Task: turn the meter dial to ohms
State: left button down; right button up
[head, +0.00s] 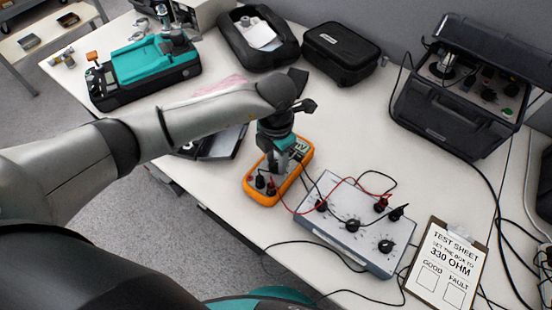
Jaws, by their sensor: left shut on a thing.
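The orange meter (301,171) lies face up near the table's front edge, with part of its screen showing at the top. My left gripper (277,166) reaches down over the middle of the meter and is shut on its dial. The gripper hides the dial, so I cannot tell its setting. Black and red plugs sit in the meter's lower end. My right gripper is not in view.
A grey box with knobs (330,222) stands right of the meter, joined by red and black leads. A clipboard test sheet (447,262) reads 330 OHM. An open black case (440,125), a closed case (341,52) and a teal device (150,62) stand farther back.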

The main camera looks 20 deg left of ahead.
pick_arm(q)
jog(key=m+b, duration=0.1)
jog(key=m, duration=0.3)
jog(key=shift+m+b, duration=0.3)
jog(key=shift+m, duration=0.1)
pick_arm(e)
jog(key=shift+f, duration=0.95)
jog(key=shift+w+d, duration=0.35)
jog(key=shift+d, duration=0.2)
pick_arm(q)
jog(key=shift+c, duration=2.1)
grip_release()
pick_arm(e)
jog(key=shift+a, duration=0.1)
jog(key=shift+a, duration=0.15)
